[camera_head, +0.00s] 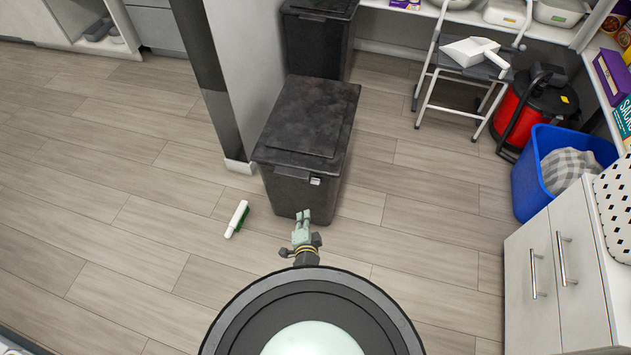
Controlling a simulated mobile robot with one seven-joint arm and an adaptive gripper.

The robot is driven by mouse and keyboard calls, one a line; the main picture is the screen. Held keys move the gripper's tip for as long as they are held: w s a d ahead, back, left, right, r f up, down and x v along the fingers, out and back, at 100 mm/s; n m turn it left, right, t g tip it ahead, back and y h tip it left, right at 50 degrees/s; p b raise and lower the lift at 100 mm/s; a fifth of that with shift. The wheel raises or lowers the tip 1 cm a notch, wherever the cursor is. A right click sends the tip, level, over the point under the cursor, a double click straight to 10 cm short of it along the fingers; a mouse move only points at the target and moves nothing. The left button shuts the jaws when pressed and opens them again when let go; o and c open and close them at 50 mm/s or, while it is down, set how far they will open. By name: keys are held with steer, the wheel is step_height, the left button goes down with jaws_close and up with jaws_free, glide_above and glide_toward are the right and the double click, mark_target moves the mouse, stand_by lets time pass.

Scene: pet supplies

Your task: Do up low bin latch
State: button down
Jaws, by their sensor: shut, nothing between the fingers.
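The low bin (304,130) is dark grey with a flat lid and stands on the floor ahead of me. A small light latch (315,181) sits on its front face just under the lid edge. I cannot tell from here how the latch is set. My gripper (303,215) is shut and empty, in front of the bin's lower front. It is below the latch in the picture and apart from it.
A white and green brush (237,219) lies on the floor to the left. A pillar (238,80) stands close along the bin's left side. A taller dark bin (318,40) is behind. A step stool (460,75), a red vacuum (530,105) and a blue basket (540,165) stand right.

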mark_target(316, 183)
steer(key=w+d+r+p, duration=0.1)
steer(key=w+d+r, duration=0.1)
steer(key=w, duration=0.5)
steer(key=shift+w+r, duration=0.15)
steer(key=shift+r, duration=0.4)
steer(key=shift+d, duration=0.1)
stand_by(1.0)
steer(key=shift+w+r, duration=0.15)
steer(key=shift+w, duration=0.25)
steer(key=shift+w+d+r, duration=0.1)
steer(key=shift+w+d, duration=0.05)
steer(key=shift+w, duration=0.15)
stand_by(0.5)
steer(key=shift+s, duration=0.15)
steer(key=shift+s+a+f, duration=0.2)
steer(key=shift+s+f, duration=0.05)
steer(key=shift+s, duration=0.3)
